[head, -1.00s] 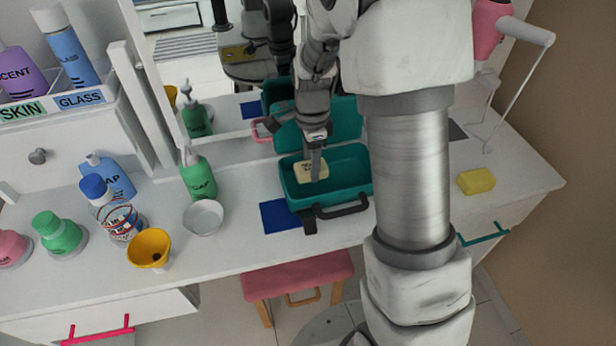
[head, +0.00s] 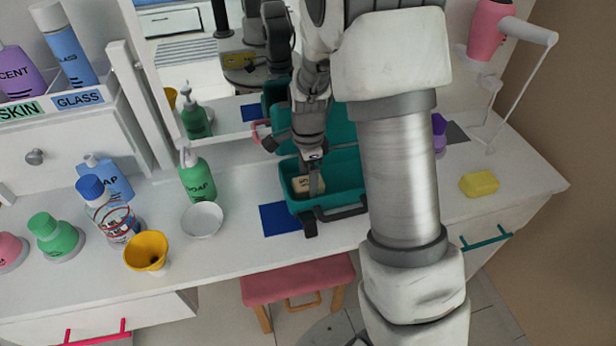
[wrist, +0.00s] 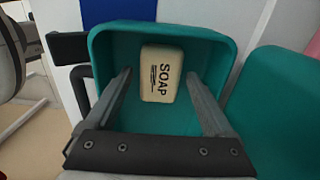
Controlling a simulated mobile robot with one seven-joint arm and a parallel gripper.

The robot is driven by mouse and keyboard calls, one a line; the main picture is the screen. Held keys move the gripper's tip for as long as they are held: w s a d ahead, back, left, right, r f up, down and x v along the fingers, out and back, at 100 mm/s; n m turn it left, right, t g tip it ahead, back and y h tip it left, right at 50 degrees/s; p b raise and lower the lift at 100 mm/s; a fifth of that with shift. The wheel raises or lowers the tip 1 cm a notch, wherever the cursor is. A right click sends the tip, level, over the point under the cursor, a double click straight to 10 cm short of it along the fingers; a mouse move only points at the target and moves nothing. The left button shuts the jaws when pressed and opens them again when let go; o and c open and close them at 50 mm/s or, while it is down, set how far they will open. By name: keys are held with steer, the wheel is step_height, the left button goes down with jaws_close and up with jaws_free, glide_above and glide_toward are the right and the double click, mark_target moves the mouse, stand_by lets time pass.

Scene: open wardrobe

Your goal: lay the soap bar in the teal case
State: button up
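The teal case (head: 345,172) stands on the white counter with its lid up; in the wrist view its wall (wrist: 215,50) surrounds the soap. The cream soap bar (head: 302,187) lies inside the case; in the wrist view the soap bar (wrist: 162,73) shows its printed "SOAP" face. My gripper (head: 314,184) reaches down into the case at the soap. In the wrist view my gripper (wrist: 160,76) has its fingers spread on either side of the bar, with visible gaps. My arm hides the case's right end in the head view.
A blue mat (head: 280,218) lies left of the case, near a white bowl (head: 202,219) and a green soap bottle (head: 197,180). A yellow sponge (head: 479,183) lies at the right. A mirror stands behind. A pink stool (head: 298,279) is below the counter edge.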

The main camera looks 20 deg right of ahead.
step_height(320, 180, up, 12)
steer(key=p, duration=0.3)
steer(key=s+r+n+t, duration=0.2)
steer(key=s+r+n, duration=0.5)
steer(key=s+n, duration=0.2)
steer(key=s+r+n+t, duration=0.3)
steer(key=s+r+n, duration=0.4)
steer(key=s, duration=0.4)
steer(key=shift+s+n+t, duration=0.25)
steer(key=shift+n+t, duration=0.05)
steer(key=shift+n, duration=0.6)
steer(key=shift+r, duration=0.1)
